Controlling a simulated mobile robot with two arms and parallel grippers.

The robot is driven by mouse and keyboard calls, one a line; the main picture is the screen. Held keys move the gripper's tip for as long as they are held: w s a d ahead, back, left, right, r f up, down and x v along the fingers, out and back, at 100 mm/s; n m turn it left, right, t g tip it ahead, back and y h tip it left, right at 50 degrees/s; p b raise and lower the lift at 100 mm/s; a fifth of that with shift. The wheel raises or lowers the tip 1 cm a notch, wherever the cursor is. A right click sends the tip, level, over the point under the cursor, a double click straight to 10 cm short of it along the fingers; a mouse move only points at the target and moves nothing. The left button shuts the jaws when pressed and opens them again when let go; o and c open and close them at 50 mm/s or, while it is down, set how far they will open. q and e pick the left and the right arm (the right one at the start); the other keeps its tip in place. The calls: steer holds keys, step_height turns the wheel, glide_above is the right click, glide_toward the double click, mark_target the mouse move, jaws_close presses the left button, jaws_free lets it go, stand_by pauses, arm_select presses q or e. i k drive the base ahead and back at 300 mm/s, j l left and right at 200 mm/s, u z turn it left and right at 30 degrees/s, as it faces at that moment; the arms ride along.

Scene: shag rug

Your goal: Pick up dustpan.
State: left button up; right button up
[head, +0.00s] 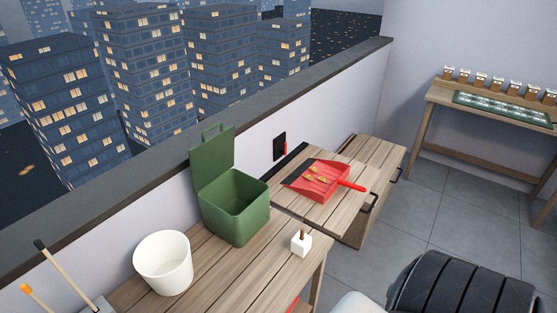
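The red dustpan (327,183) lies on a wooden cabinet top beyond the near wooden table. Its red handle points right, toward the cabinet's front edge. A few small yellowish-brown pieces lie in its pan. A dark flat patch shows along its left side; I cannot tell what it is. Neither of my grippers is in view.
The near wooden table (262,278) holds a white bucket (163,264), an open green lidded bin (236,212) and a small white block (301,243). A low wall runs behind. Grey tiled floor (400,228) is clear right of the cabinet. A dark ribbed object (462,287) fills the lower right.

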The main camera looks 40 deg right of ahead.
mark_target(335, 172)
steer(key=l+u, duration=0.3)
steer(key=k+l+u, duration=0.1)
steer(key=l+u, duration=0.15)
steer(key=l, duration=0.25)
steer(key=k+l+u, duration=0.1)
steer(key=l+u, duration=0.2)
steer(key=k+l+u, duration=0.3)
steer(key=l, duration=0.2)
steer(key=i, duration=0.1)
